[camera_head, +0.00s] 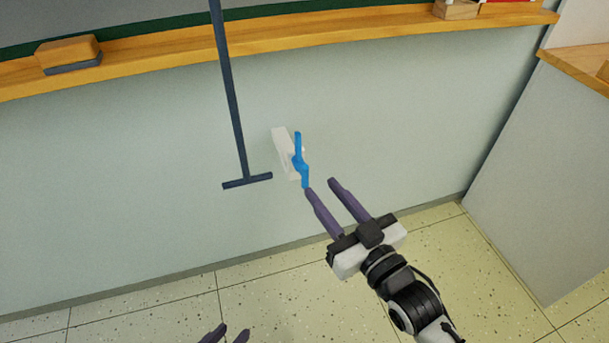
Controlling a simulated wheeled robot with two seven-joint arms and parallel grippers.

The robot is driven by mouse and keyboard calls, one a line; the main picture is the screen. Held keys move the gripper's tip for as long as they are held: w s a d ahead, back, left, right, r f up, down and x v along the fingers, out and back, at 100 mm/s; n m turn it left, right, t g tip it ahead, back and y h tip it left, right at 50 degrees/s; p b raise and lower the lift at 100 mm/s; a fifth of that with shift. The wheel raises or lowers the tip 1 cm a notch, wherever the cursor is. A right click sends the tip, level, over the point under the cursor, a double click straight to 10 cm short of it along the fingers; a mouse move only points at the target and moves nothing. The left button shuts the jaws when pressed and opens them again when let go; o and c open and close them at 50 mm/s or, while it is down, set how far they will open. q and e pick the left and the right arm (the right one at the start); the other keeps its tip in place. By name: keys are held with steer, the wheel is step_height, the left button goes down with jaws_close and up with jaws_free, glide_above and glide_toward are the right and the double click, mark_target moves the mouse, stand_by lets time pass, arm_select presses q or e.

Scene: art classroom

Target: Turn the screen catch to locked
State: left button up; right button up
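The screen catch is a pale, whitish plate (284,152) on the grey-green wall, with a blue lever (299,160) in front of it. The lever stands roughly upright, with a bend at its middle. My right gripper (320,189) is open and empty, just below and right of the lever. Its left fingertip is close to the lever's lower end; I cannot tell if they touch. My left gripper (227,332) shows only its fingertips at the bottom edge, apart, with nothing seen between them.
A dark T-shaped bar (231,100) hangs in front of the wall, left of the catch. A wooden ledge (330,32) with an eraser (69,53) runs above. A grey cabinet (545,170) stands at the right. The tiled floor (150,315) is clear.

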mark_target(307, 171)
steer(key=b+x, duration=0.1)
steer(key=x, duration=0.7)
steer(key=shift+w+a+f, duration=0.1)
steer(key=shift+w+a, duration=0.05)
jaws_close()
